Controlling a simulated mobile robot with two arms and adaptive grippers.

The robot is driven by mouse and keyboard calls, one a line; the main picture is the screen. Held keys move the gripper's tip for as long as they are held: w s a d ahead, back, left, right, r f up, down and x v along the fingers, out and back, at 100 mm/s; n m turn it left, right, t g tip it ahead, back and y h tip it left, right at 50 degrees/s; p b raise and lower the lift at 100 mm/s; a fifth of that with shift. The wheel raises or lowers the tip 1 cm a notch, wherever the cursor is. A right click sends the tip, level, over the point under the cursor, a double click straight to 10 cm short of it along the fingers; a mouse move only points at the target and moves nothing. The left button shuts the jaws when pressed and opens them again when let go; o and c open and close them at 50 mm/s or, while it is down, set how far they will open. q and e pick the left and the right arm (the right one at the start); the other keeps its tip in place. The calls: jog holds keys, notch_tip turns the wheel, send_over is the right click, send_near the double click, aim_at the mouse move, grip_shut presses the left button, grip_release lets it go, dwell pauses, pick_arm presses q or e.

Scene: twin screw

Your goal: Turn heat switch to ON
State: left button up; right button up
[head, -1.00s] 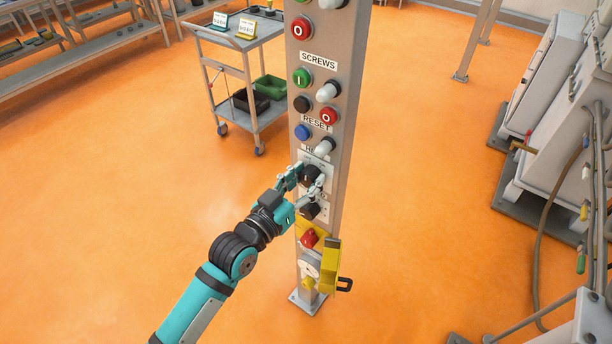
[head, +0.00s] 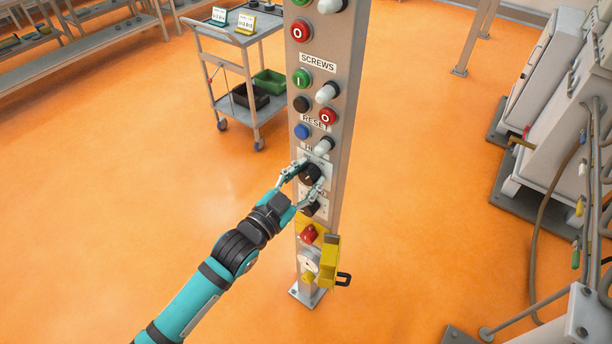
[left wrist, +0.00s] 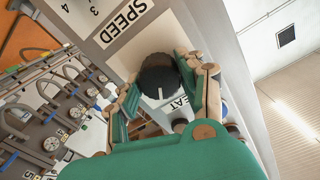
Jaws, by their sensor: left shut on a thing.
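The heat switch is a black rotary knob (head: 309,174) on a pale plate on the grey control post (head: 334,130). It also shows in the left wrist view as a round black knob (left wrist: 158,76) with a white mark, beside a partly covered label ending in "EAT". My left gripper (head: 307,181) is shut on this knob, one finger on each side; its fingers also show in the left wrist view (left wrist: 163,92). The plate's markings are too small or covered to read in the head view. My right gripper is not in view.
Another black knob (head: 310,207) sits just below. Above are a blue button (head: 302,131) and white lamps. A red switch (head: 309,234) and a yellow box (head: 330,262) are lower down. A cart (head: 240,50) stands behind left; orange floor around the post is clear.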

pick_arm(q)
jog(key=o, duration=1.2)
jog(key=v, duration=1.2)
